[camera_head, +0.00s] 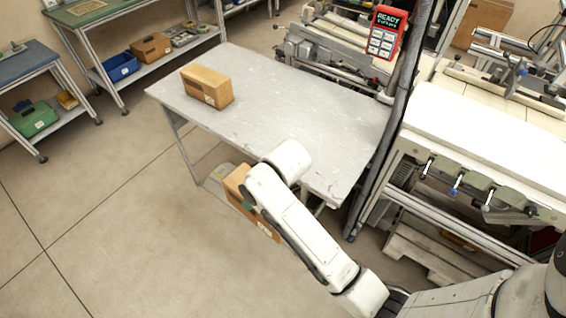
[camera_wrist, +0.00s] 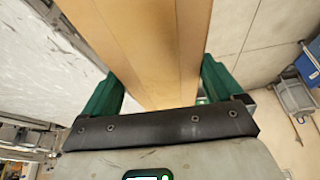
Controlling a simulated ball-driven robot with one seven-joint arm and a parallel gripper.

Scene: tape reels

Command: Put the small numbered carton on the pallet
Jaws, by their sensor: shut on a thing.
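A tan carton (camera_wrist: 150,45) is between the two green fingers of my gripper (camera_wrist: 160,75) in the wrist view, and the fingers are shut on it. In the head view the held carton (camera_head: 237,181) is beside the grey table's near edge, below its top, and my arm hides its middle. A bit of green finger shows against it. Any number on it is too small to read. A second tan carton (camera_head: 207,86) with a small white label stands on the table. A pale wooden slatted thing, perhaps the pallet (camera_head: 420,258), is on the floor under the machine at right.
The grey table (camera_head: 290,100) has a mostly bare top. A dark post (camera_head: 392,130) with a red sign (camera_head: 383,32) rises at its right end. A white-topped machine (camera_head: 490,130) stands at right. Shelves with bins are at upper left. The floor at left is clear.

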